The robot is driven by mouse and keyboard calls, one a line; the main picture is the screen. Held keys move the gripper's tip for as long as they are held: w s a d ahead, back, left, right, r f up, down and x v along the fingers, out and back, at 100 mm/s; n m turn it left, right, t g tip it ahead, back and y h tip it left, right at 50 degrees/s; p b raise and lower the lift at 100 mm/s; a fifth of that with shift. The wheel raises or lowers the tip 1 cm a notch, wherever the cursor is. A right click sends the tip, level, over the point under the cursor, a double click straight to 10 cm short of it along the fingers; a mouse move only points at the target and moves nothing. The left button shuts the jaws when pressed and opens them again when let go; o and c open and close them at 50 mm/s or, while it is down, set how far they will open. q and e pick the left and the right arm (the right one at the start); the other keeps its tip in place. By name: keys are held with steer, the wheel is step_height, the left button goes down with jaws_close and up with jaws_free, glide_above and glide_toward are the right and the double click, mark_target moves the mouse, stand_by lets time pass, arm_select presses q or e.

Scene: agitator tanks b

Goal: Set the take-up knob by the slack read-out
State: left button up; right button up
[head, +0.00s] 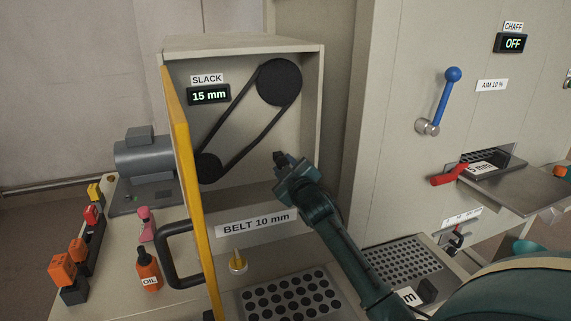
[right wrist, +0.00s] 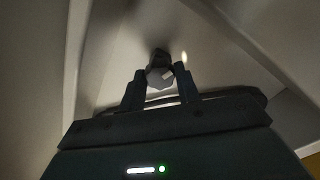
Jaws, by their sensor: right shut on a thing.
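My right gripper (head: 285,166) reaches into the open belt box. It is shut on the take-up knob, a small dark piece on the back wall below the large pulley. In the right wrist view the knob (right wrist: 160,70) sits between the two fingertips (right wrist: 160,82), with a pale mark on its face. In the head view the fingers largely hide the knob. The slack read-out (head: 209,95) shows 15 mm. The belt (head: 228,118) runs between a large upper pulley (head: 279,82) and a small lower one (head: 207,168). A label (head: 256,223) reads BELT 10 mm. My left gripper is out of view.
The yellow door (head: 181,170) stands open at the box's left, with a dark handle (head: 173,254). An oil bottle (head: 148,270) and a grey motor (head: 145,158) are left of it. A blue lever (head: 442,98) and red-handled slide (head: 452,176) are on the right panel.

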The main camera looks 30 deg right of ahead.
steer(key=shift+m+p, duration=0.6)
steer(key=shift+m, duration=1.3)
steer(key=o, duration=1)
steer(key=shift+c, duration=0.2)
steer(key=shift+s, duration=0.1)
steer(key=v, duration=1.3)
steer(key=shift+b, duration=0.4)
steer(key=shift+f, duration=0.15)
